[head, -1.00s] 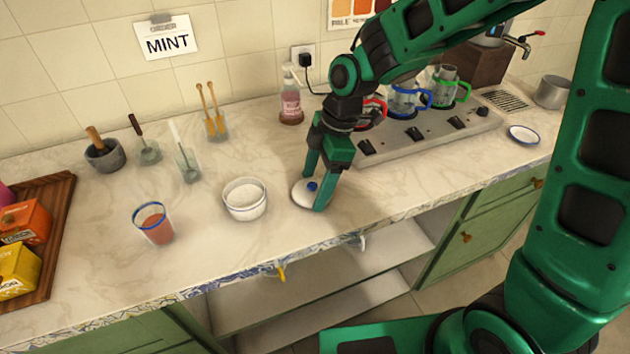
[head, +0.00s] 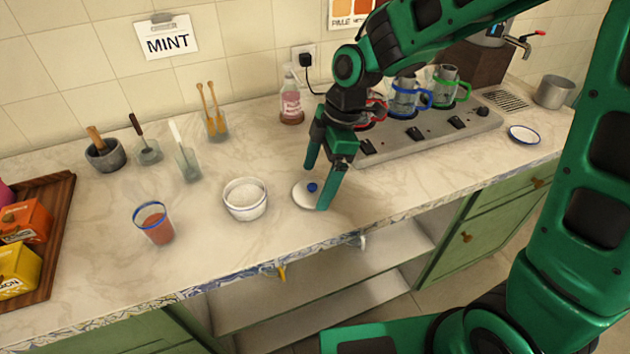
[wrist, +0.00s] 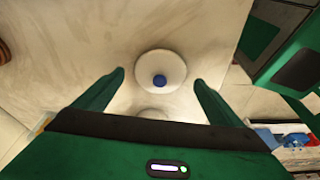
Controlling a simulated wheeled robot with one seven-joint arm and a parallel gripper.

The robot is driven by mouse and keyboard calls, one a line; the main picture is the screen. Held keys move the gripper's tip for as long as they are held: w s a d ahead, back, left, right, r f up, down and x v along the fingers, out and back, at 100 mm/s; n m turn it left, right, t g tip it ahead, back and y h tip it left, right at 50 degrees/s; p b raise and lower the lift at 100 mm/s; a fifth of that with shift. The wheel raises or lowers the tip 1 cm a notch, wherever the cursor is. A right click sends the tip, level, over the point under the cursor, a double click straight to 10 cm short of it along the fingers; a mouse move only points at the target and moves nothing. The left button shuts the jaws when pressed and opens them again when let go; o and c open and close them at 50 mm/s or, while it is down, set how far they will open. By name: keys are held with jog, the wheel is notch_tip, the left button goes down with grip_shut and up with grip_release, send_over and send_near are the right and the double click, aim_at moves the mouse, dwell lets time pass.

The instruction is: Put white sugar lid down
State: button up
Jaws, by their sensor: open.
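The white sugar lid (head: 303,198) with a blue knob lies flat on the marble counter, just right of the white sugar bowl (head: 245,203). The bowl is uncovered and holds white contents. My gripper (head: 316,190) is open, with its fingers spread on either side of the lid's knob. In the wrist view the lid (wrist: 160,72) lies just beyond and between the two open fingertips (wrist: 160,78). The fingers do not appear to touch the knob.
A glass of reddish contents (head: 154,224) stands left of the bowl. A grey stove panel (head: 420,135) with glass mugs is behind and right of my gripper. The counter's patterned front edge (head: 330,243) is close to the lid.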

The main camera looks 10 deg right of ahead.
jog(key=v, duration=1)
jog(key=shift+r, duration=0.15)
jog(key=s+d+m+t+h, duration=0.1)
jog(key=s+d+m, duration=0.3)
jog(key=d+m, duration=0.5)
jog(key=s+d+m+h, duration=0.1)
jog(key=s+d+m, duration=0.35)
jog(key=d, duration=0.85)
jog(key=s+d+f+m+h, duration=0.1)
jog(key=s+d+f+m, duration=0.2)
jog(key=s+d+m, duration=0.6)
jog(key=s+m, duration=0.3)
jog(key=s, duration=0.1)
jog(key=shift+d+g, duration=0.2)
jog(key=shift+g, duration=0.2)
jog(key=shift+w, duration=0.1)
jog(key=shift+w+f, duration=0.3)
jog(key=shift+w, duration=0.3)
